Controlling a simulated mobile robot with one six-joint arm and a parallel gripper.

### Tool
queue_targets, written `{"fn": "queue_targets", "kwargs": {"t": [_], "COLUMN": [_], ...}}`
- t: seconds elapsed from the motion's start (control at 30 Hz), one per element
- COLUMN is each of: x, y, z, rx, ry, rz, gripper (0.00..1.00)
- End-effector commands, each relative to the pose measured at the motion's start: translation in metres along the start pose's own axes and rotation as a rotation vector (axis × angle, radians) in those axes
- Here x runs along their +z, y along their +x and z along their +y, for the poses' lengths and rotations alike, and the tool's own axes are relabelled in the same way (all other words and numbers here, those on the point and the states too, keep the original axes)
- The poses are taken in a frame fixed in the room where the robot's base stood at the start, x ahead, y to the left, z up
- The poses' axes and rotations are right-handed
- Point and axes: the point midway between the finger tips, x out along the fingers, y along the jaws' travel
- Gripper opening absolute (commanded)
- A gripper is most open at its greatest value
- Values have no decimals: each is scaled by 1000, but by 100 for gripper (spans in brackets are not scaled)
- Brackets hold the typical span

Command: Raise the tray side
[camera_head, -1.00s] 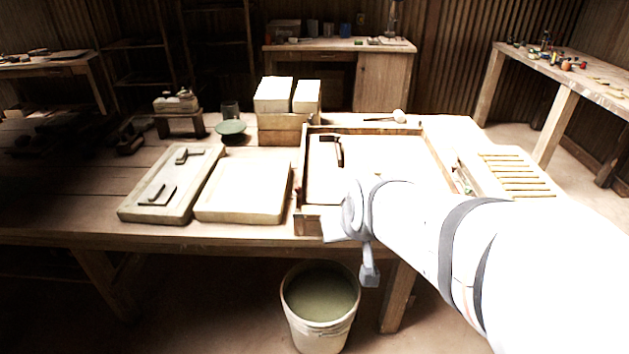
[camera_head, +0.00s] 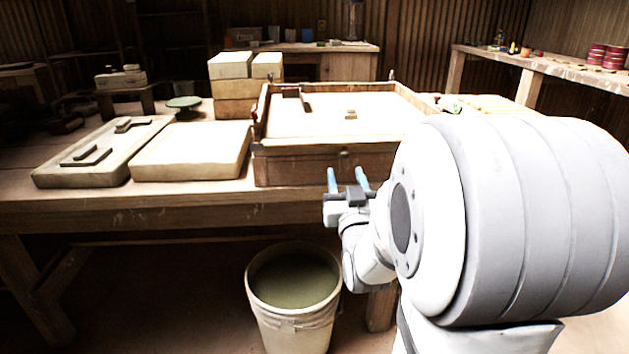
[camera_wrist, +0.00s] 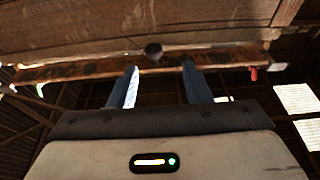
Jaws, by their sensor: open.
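The tray (camera_head: 262,110) is a wooden box with a pale bed on the worktable. Its front side (camera_head: 300,170) is a brown wooden board with a small round knob (camera_head: 343,153) near the top edge. I cannot tell how this board is joined to the tray. My gripper (camera_head: 348,180) is open and empty, fingers pointing up in front of the board, just below the knob in the picture. In the wrist view a dark round knob (camera_wrist: 153,51) stands on a wooden board beyond and between my open fingers (camera_wrist: 163,85), apart from them.
A bucket (camera_head: 290,310) of greenish liquid stands below the table's front edge (camera_head: 150,212).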

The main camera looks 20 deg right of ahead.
Motion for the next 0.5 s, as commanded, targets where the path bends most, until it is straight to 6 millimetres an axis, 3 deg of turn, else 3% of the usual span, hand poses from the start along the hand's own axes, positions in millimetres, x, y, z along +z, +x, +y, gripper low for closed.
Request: {"fn": "queue_targets", "kwargs": {"t": [0.03, 0.27, 0.5], "x": [13, 12, 8], "y": [-5, -4, 31], "z": [3, 8, 8], "rx": [5, 11, 10], "ry": [-1, -3, -2], "rz": [29, 103, 105], "gripper": [44, 44, 44]}}
